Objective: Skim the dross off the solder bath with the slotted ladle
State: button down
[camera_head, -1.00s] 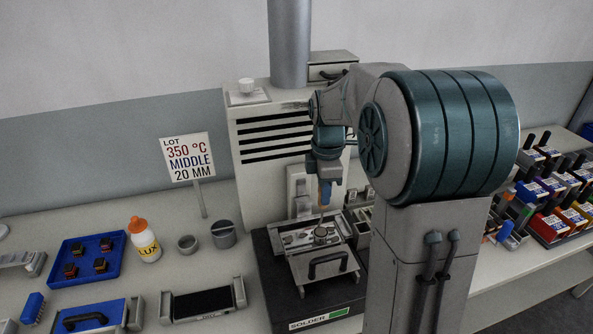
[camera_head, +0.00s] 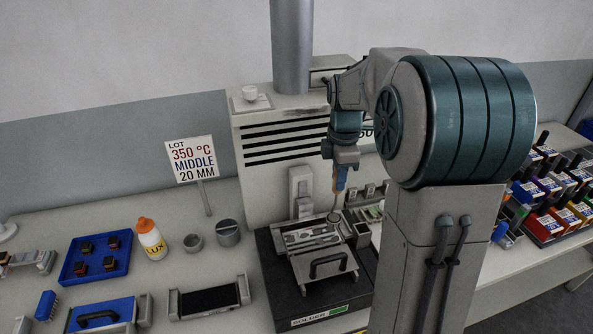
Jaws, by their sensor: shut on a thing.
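The solder bath (camera_head: 302,240) is set in a dark station marked SOLDER, with a pale frame and a black-handled lid or plate (camera_head: 326,266) at its front. My gripper (camera_head: 341,181) is above the bath's back right side and is shut on the slotted ladle. The ladle (camera_head: 335,213) hangs down from it, with its round head at the bath's back right edge. I cannot tell whether the head touches the metal. Greyish patches show on the bath surface, but they are too small to tell as dross.
A sign (camera_head: 191,160) reads LOT 350 °C MIDDLE 20 MM. A vented grey cabinet (camera_head: 262,187) stands behind.

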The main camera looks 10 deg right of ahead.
jog(key=shift+r+p, duration=0.35)
jog(key=shift+r, duration=0.4)
